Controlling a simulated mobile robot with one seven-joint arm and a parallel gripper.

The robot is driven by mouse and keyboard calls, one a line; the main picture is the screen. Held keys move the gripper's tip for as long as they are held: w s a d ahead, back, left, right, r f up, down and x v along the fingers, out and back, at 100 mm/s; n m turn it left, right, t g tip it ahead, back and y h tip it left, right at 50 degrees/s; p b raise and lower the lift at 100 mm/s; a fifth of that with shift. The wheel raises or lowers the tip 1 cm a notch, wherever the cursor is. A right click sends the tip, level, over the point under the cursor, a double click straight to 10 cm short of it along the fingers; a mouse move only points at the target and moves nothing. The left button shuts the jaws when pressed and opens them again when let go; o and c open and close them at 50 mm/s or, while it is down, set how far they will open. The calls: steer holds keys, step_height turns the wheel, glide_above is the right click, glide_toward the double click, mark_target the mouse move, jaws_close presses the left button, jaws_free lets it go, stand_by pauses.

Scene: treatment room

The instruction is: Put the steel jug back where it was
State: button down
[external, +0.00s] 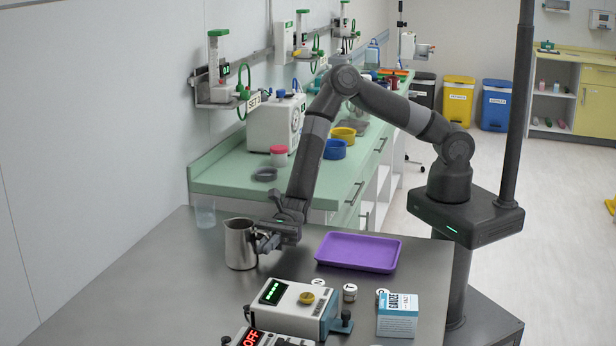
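The steel jug (238,246) stands upright on the grey metal table (130,275), toward its left back part. My gripper (264,240) is low over the table at the jug's right side, with its fingers pointing left at the jug. The fingers overlap the jug's right edge, where a handle may be hidden. From this view I cannot tell whether they are closed on it or just beside it.
A purple tray (358,251) lies right of my gripper. In front are a device with a green display (290,308), small white-topped jars (349,292) and a gauze box (398,315). A clear cup (205,213) stands behind the jug. The table's left part is clear.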

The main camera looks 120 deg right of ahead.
steer(key=c, duration=2)
jaws_free()
steer(key=shift+f, duration=0.15)
steer(key=shift+c, duration=0.2)
steer(key=o, duration=0.4)
steer(key=shift+o, duration=0.2)
